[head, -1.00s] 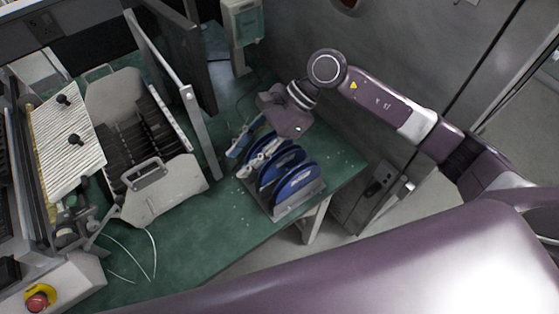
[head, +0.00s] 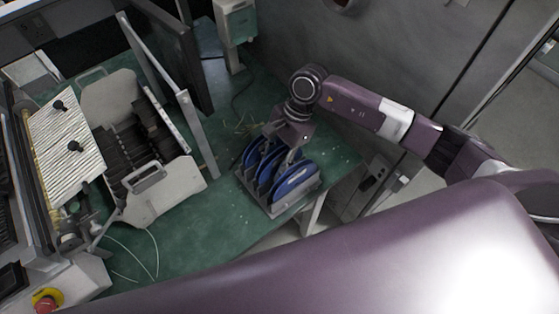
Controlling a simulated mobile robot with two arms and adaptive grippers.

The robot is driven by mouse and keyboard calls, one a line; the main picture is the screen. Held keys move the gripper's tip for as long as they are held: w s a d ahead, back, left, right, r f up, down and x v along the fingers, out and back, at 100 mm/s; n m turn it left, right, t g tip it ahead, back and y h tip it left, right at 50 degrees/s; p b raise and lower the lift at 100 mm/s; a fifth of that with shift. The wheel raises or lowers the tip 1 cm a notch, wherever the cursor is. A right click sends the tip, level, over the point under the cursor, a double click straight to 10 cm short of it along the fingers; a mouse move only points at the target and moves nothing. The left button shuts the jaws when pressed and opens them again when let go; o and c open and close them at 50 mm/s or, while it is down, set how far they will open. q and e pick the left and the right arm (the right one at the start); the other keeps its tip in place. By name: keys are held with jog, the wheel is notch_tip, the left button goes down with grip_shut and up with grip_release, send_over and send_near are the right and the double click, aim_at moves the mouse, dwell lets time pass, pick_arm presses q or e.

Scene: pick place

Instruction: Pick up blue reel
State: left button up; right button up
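Several blue reels (head: 297,181) stand upright side by side in a grey metal rack near the right edge of the green table. My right gripper (head: 281,158) is directly over the rack, pointing down with its fingers among the tops of the reels. The fingertips are partly lost against the reels and small in the picture, so I cannot tell whether they are open or closed on a reel. My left gripper is not in view.
The green table (head: 205,232) is clear in front of the rack. A grey machine with a slotted black holder (head: 133,160) stands to the left, beside an upright panel (head: 176,95). A red button (head: 46,303) is at the lower left. A wall rises behind the table.

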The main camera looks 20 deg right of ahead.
jog(key=shift+a+f, duration=0.1)
jog(key=shift+f, duration=0.1)
grip_shut()
jog(key=shift+r, duration=0.1)
